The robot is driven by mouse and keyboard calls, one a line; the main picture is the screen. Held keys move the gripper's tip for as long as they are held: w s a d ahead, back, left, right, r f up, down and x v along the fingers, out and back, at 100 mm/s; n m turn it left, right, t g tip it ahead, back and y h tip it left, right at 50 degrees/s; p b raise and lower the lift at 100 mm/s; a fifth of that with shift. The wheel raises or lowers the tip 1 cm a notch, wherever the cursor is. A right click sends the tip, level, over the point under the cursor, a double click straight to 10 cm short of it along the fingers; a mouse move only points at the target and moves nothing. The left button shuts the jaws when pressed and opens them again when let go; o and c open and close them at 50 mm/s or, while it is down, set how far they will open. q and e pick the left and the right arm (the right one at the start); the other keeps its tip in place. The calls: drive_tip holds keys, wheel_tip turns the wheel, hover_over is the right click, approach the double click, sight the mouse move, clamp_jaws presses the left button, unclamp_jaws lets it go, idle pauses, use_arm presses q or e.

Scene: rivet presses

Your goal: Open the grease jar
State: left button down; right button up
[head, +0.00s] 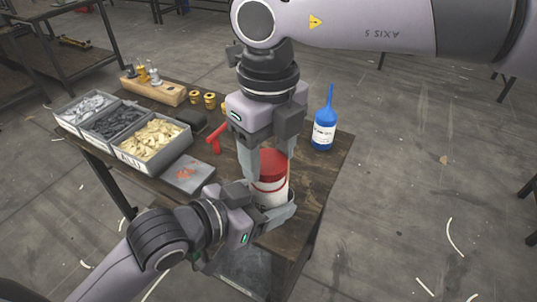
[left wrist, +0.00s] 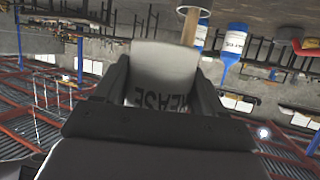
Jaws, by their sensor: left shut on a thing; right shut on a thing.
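The grease jar (head: 270,187), white with a red band, stands upright near the front right part of the table in the head view. Its red lid (head: 271,163) is at its top; I cannot tell whether there is a gap under it. My left gripper (head: 277,212) is shut on the jar's lower body from the front. My right gripper (head: 269,165) comes down from above and is shut on the red lid, a finger on each side. In the left wrist view the white jar body (left wrist: 163,68) with upside-down dark lettering sits between my left fingers; the lid is hidden there.
A blue squeeze bottle (head: 323,132) stands right of the jar; it also shows in the left wrist view (left wrist: 234,45). Bins of parts (head: 150,140) and a grey plate with a red smear (head: 188,174) lie left. A red-handled tool (head: 216,138) is behind my grippers.

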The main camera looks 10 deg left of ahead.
drive_tip(key=shift+r, duration=0.4)
drive_tip(key=shift+r, duration=0.1)
